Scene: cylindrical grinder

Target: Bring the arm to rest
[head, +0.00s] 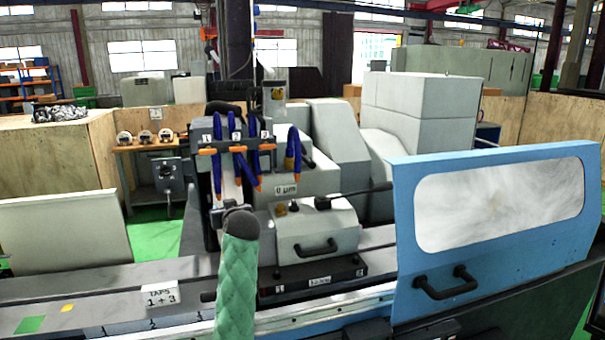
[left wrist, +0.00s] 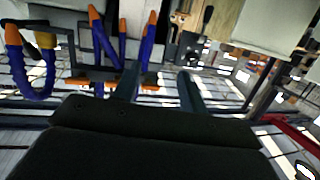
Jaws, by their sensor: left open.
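My left arm (head: 237,285), in a green quilted sleeve with a dark joint at its top, rises from the bottom of the head view in front of the grinder. Its gripper cannot be made out clearly in the head view. In the left wrist view my left gripper (left wrist: 158,88) shows a dark body and two fingers apart, with nothing seen held between them. Blue hoses with orange ends (left wrist: 130,45) show just beyond the fingers, upside down; whether any is touched cannot be told. My right gripper is not in view.
Blue hoses (head: 294,150) hang from a labelled tap block on the grinder. A grey wheel-head housing (head: 318,228) with a black handle stands right of my arm. A blue sliding door (head: 400,220) stands farther right. A "TAPS 1 + 3" sign (head: 160,297) sits on the table at left.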

